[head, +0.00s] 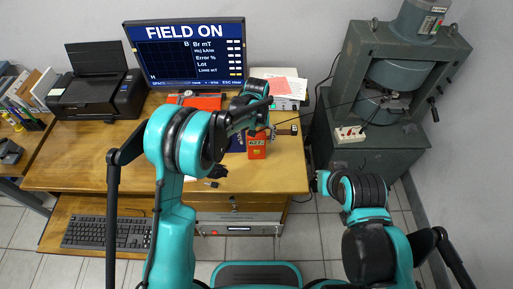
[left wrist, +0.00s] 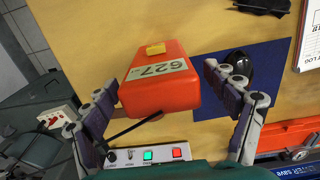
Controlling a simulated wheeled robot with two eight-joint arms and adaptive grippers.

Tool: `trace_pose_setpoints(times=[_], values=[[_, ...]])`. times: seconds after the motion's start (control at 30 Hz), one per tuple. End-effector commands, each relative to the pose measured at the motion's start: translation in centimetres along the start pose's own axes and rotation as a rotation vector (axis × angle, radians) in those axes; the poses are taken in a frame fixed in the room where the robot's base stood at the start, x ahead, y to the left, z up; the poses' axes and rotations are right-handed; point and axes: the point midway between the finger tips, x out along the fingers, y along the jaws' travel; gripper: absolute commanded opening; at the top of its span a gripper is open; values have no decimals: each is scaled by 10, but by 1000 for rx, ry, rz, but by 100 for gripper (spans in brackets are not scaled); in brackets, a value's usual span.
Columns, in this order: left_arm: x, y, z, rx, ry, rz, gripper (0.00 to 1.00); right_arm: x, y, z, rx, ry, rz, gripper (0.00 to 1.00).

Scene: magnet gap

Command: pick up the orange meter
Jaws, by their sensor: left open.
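The orange meter (head: 256,147) is a boxy orange unit with a pale display near the front right of the wooden desk. In the left wrist view the meter (left wrist: 158,100) shows a display reading 627 and a yellow button. My left gripper (left wrist: 160,84) is open, with one finger on each side of the meter. Gaps show between the fingers and the meter in that view. In the head view my left gripper (head: 256,125) is just above and behind the meter, partly hidden by my arm.
A blue mat (left wrist: 262,75) lies beside the meter with a dark round object on it. A control box (left wrist: 150,154) with green and red buttons is close to the gripper. A monitor (head: 190,55) reading FIELD ON and a printer (head: 98,85) stand behind. A large magnet (head: 395,75) stands right.

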Motion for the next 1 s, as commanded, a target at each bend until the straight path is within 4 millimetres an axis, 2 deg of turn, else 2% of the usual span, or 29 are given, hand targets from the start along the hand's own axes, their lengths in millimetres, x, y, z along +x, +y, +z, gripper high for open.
trace_pose_setpoints(times=[0.17, 0.2, 0.4, 0.43, 0.77, 0.87, 1.0], values=[[0, 0, 0, 0, 0, 0, 86, 0, 0, 0, 0, 0, 0, 0], [0, 0, 0, 0, 0, 0, 84, 0, 0, 0, 0, 0, 0, 0], [0, 0, 0, 0, 0, 0, 31, 0, 0, 0, 0, 0, 0, 0], [0, 0, 0, 0, 0, 0, 27, 0, 0, 0, 0, 0, 0, 0], [-2, 0, 0, 0, 0, 0, 27, -1, 0, -1, 0, 0, 0, 0], [-10, 0, 0, 0, 0, 0, 27, -4, 0, -3, 0, 0, 0, 0], [-30, 0, 0, 0, 0, 0, 27, -11, 0, -8, 0, 0, 0, 0]])
